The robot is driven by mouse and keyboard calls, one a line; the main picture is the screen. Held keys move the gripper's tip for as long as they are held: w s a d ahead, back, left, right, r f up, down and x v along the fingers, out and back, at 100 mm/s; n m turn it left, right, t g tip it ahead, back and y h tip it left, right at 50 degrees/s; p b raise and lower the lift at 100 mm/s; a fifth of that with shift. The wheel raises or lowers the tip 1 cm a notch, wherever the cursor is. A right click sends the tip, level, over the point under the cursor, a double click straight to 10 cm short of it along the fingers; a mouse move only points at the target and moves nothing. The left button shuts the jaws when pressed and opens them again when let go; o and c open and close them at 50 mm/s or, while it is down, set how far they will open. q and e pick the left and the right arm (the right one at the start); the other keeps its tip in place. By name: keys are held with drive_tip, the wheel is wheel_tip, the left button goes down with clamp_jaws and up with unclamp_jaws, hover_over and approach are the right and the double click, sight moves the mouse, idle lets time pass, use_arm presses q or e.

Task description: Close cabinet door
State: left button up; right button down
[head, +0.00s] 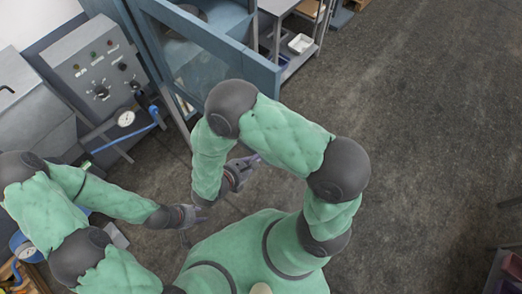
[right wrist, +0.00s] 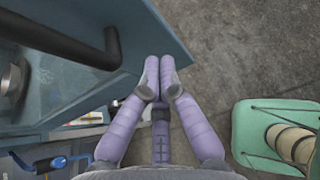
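A blue-framed cabinet door (head: 220,42) with a glass pane stands at the upper middle of the head view, partly hidden by my right arm. How far it stands open is hard to tell. In the right wrist view a blue panel (right wrist: 45,85) with a black bar handle (right wrist: 65,37) fills the upper left. My right gripper (head: 256,158) is below the door in the head view. In the right wrist view its purple fingertips (right wrist: 160,66) are together, empty, beside the panel's edge; contact is unclear. My left gripper (head: 198,213) is lower left, its fingers too small to read.
A grey control box (head: 97,68) with knobs and a gauge (head: 126,118) with blue piping stand left of the door. A metal shelf (head: 290,45) with a white tray (head: 300,43) is behind it. The floor (head: 430,110) to the right is clear.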

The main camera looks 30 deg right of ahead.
drive_tip(key=shift+w+d+p, duration=0.15)
drive_tip(key=shift+w+d, duration=0.1)
drive_tip(key=shift+d, duration=0.4)
drive_tip(key=shift+w+d+p, duration=0.1)
drive_tip(key=shift+w+d, duration=0.15)
drive_tip(key=shift+d, duration=0.4)
drive_tip(key=shift+w+d+p, duration=0.15)
drive_tip(key=shift+w+d, duration=0.1)
drive_tip(key=shift+d, duration=0.4)
